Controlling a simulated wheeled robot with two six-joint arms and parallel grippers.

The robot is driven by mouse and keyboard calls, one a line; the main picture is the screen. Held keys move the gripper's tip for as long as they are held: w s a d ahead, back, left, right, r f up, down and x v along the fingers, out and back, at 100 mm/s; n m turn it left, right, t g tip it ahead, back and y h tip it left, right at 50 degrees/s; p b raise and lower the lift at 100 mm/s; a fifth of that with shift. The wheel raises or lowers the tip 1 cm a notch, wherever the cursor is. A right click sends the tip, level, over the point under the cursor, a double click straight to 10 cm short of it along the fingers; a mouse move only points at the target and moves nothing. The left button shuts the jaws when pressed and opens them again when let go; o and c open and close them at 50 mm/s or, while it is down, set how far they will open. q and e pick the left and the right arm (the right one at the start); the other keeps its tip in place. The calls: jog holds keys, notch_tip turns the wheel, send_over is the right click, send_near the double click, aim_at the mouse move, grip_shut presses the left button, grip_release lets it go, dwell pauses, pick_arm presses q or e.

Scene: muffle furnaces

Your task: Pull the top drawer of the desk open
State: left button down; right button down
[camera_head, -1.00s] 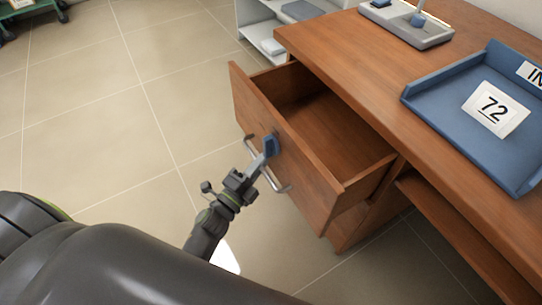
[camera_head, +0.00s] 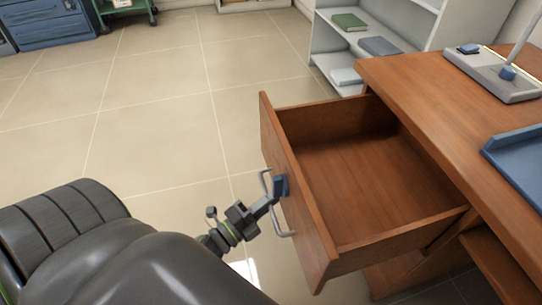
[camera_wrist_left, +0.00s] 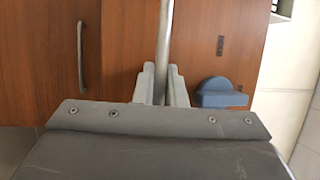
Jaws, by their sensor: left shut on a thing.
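The top drawer (camera_head: 292,190) of the wooden desk (camera_head: 440,120) stands far out from the desk, and its inside looks empty. A metal bar handle (camera_head: 268,183) is on its front. My left gripper (camera_head: 274,196) is shut on this handle; in the left wrist view the fingers (camera_wrist_left: 161,85) close on both sides of the grey bar (camera_wrist_left: 164,35). My right gripper is out of view.
A blue tray (camera_head: 519,155) and a grey stand (camera_head: 493,75) are on the desk top. A pale shelf unit (camera_head: 330,65) stands behind the desk. The tiled floor (camera_head: 160,110) to the left is clear. Another handle (camera_wrist_left: 82,58) shows in the left wrist view.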

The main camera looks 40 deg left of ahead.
pick_arm(q)
jog(key=c, duration=1.8)
grip_release()
